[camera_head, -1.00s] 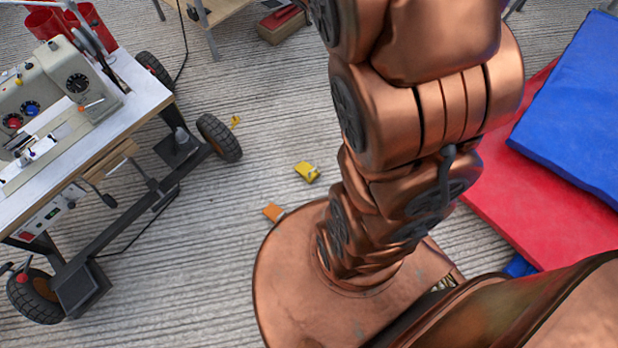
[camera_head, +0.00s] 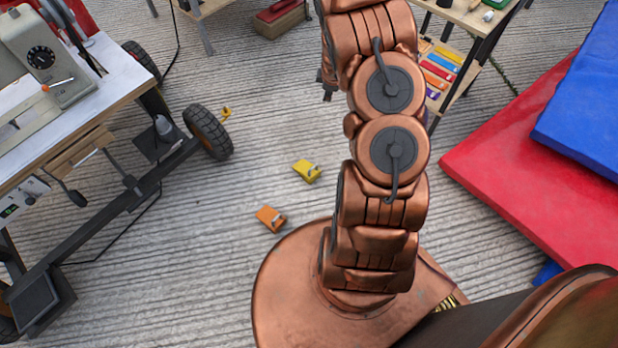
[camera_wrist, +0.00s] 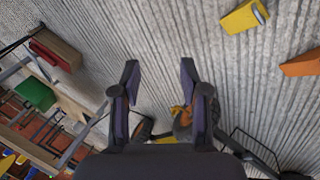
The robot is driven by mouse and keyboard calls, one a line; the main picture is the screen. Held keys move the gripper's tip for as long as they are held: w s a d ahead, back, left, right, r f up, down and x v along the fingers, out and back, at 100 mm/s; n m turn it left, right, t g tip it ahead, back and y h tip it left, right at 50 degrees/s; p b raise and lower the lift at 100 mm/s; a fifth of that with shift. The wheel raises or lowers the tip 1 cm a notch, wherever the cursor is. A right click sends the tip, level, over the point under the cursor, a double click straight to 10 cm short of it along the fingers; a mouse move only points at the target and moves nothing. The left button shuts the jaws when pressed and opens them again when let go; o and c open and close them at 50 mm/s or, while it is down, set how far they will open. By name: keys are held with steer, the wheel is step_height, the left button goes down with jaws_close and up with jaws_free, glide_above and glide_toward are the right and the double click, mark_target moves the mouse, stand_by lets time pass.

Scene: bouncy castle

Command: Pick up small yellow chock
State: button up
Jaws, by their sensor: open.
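A yellow chock (camera_head: 306,170) with a grey end lies on the ribbed grey floor, left of my arm in the head view. It also shows at the top right of the wrist view (camera_wrist: 244,16). A smaller yellow piece (camera_head: 226,112) lies beside the cart's wheel; its exact shape is too small to tell. My gripper (camera_wrist: 160,80) is open and empty in the wrist view, its fingers pointing over bare floor, apart from the chock. In the head view only a dark part of it shows beside my arm.
An orange chock (camera_head: 270,218) lies near my base. A wheeled sewing-machine table (camera_head: 140,82) stands at left. A red mat (camera_head: 530,185) and blue mat (camera_head: 588,120) lie at right. A brown box with a red top (camera_head: 282,20) is at the back. The floor between is clear.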

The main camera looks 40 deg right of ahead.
steer(key=s+a+f+n+g+y+b, duration=0.1)
steer(key=s+a+f+y+b, duration=0.1)
steer(key=f, duration=0.6)
steer(key=s+a+f+n+y+b, duration=0.1)
steer(key=s+a+f+b, duration=0.15)
steer(key=f, duration=0.55)
steer(key=g+y+b, duration=0.1)
steer(key=y+b, duration=0.2)
glide_above(311, 169)
steer(key=s+d, duration=0.1)
steer(key=d, duration=0.1)
steer(key=shift+n, duration=0.4)
step_height(311, 169, down, 8)
steer(key=shift+f, duration=0.2)
steer(key=shift+b+x, duration=1.3)
steer(key=shift+x, duration=2.45)
steer(key=shift+s+a, duration=0.1)
jaws_close()
